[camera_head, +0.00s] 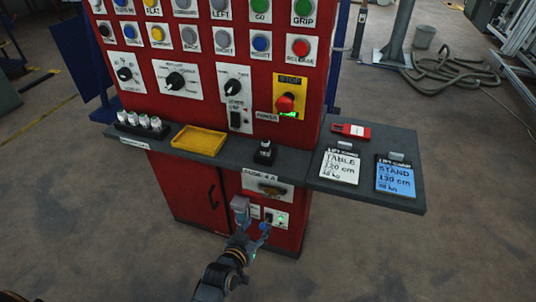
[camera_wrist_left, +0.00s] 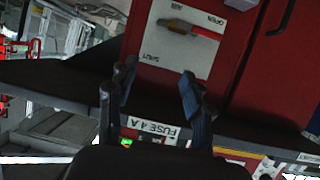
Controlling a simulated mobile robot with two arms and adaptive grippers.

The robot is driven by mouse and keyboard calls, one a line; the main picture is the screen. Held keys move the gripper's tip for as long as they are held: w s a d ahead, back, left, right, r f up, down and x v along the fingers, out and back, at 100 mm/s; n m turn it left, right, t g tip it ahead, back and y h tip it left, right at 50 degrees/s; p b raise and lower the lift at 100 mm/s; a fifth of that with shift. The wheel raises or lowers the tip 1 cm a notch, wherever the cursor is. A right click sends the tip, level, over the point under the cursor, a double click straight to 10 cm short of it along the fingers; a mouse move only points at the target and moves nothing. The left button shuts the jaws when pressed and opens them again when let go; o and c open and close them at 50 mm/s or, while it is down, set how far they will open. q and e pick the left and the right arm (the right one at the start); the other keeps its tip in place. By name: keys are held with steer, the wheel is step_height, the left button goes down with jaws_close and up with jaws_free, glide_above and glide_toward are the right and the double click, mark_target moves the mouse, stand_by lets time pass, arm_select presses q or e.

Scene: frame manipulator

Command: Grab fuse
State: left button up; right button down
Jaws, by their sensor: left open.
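Several small pale-topped cylinders, which look like fuses (camera_head: 145,122), stand in a dark rack on the left of the grey shelf. A black block with a small light top (camera_head: 265,152) stands mid-shelf, above a label reading FUSE 4 A (camera_head: 260,176); the label also shows in the left wrist view (camera_wrist_left: 152,129). My left gripper (camera_head: 252,217) is below the shelf edge in front of the red cabinet, apart from the rack and block. In the left wrist view its fingers (camera_wrist_left: 152,105) are spread with nothing between them. My right gripper is not in view.
A yellow tray (camera_head: 198,140) lies between rack and block. The shelf's right end bears a white card (camera_head: 340,167), a blue card (camera_head: 395,180) and a red item (camera_head: 351,130). The cabinet's button panel (camera_head: 225,55) rises behind. An OPEN/SHUT lever plate (camera_wrist_left: 178,45) shows in the wrist view.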

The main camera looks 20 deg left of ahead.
mark_target(264, 149)
arm_select(q)
steer(key=w+a+r+t, duration=0.1)
steer(key=w+r+t, duration=0.1)
steer(key=r, duration=0.7)
steer(key=w+a+r+t, duration=0.1)
steer(key=a+r+t, duration=0.1)
steer(key=r, duration=0.8)
steer(key=shift+n+y, duration=0.3)
steer(key=w, duration=0.8)
steer(key=shift+w+d+b, duration=0.1)
steer(key=shift+d+b, duration=0.25)
steer(key=shift+w+d+f, duration=0.1)
steer(key=shift+w+f, duration=0.1)
steer(key=shift+w, duration=0.75)
steer(key=shift+w+a+f, duration=0.1)
steer(key=shift+w+f, duration=0.1)
steer(key=shift+w, duration=0.7)
steer(key=shift+w+d+f, duration=0.1)
steer(key=shift+w+f, duration=0.1)
steer(key=shift+w, duration=0.75)
steer(key=shift+c, duration=0.4)
jaws_close()
